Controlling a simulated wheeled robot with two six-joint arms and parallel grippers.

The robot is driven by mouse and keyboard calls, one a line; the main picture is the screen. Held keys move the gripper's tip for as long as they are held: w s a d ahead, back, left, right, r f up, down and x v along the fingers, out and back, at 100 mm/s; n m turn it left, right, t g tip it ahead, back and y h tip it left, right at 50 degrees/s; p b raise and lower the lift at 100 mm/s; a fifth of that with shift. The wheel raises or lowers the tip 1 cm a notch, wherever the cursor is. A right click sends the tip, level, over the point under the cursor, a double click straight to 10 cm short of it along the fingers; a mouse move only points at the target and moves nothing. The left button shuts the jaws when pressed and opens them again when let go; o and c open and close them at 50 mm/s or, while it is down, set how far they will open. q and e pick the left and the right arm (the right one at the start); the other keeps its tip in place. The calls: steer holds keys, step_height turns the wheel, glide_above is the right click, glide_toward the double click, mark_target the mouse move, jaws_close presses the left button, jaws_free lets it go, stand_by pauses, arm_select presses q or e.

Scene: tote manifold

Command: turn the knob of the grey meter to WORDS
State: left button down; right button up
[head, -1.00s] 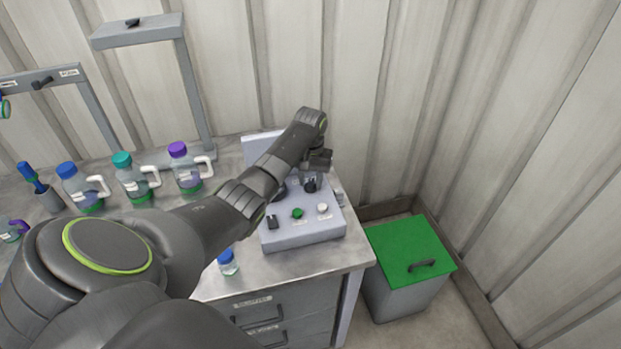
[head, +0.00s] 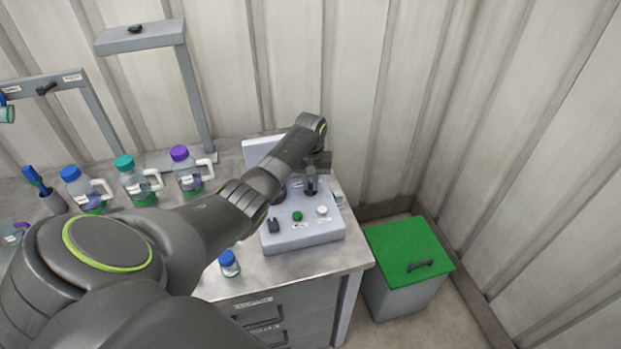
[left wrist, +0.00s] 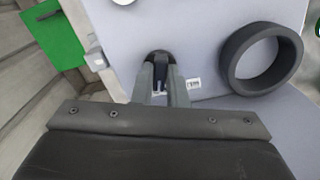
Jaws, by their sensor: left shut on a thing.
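The grey meter (head: 306,236) stands on the bench at its right end. Its face has a green button (head: 297,216), a white button (head: 321,211) and a dark switch (head: 273,225). My left gripper (head: 311,187) reaches down over the back right of the face. In the left wrist view its two fingers (left wrist: 161,82) are shut on a dark knob (left wrist: 158,58). A small label (left wrist: 194,84) sits beside the knob, too small to read. A dark ring (left wrist: 266,60) stands out of the face next to it. My right gripper is in neither view.
Several handled bottles (head: 190,177) stand at the back left of the bench. A small blue-capped bottle (head: 229,264) stands just left of the meter. A grey bin with a green lid (head: 408,255) is on the floor at right, by the corrugated wall.

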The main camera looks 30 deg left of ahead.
mark_target(311, 185)
arm_select(q)
steer(key=n+p, duration=0.2)
steer(key=n, duration=0.1)
steer(key=n+p, duration=0.1)
steer(key=shift+r, duration=0.25)
steer(key=n+p, duration=0.1)
steer(key=n, duration=0.2)
steer(key=shift+p, duration=0.4)
steer(key=shift+w+f+n+p, duration=0.1)
steer(key=shift+n+p, duration=0.45)
steer(key=shift+n, duration=0.85)
steer(key=c, duration=1.4)
jaws_free()
steer(key=shift+f, duration=0.1)
steer(key=shift+c, duration=0.2)
step_height(311, 185, up, 18)
steer(key=b, duration=0.2)
steer(key=shift+f+b, duration=0.25)
steer(key=shift+b, duration=0.1)
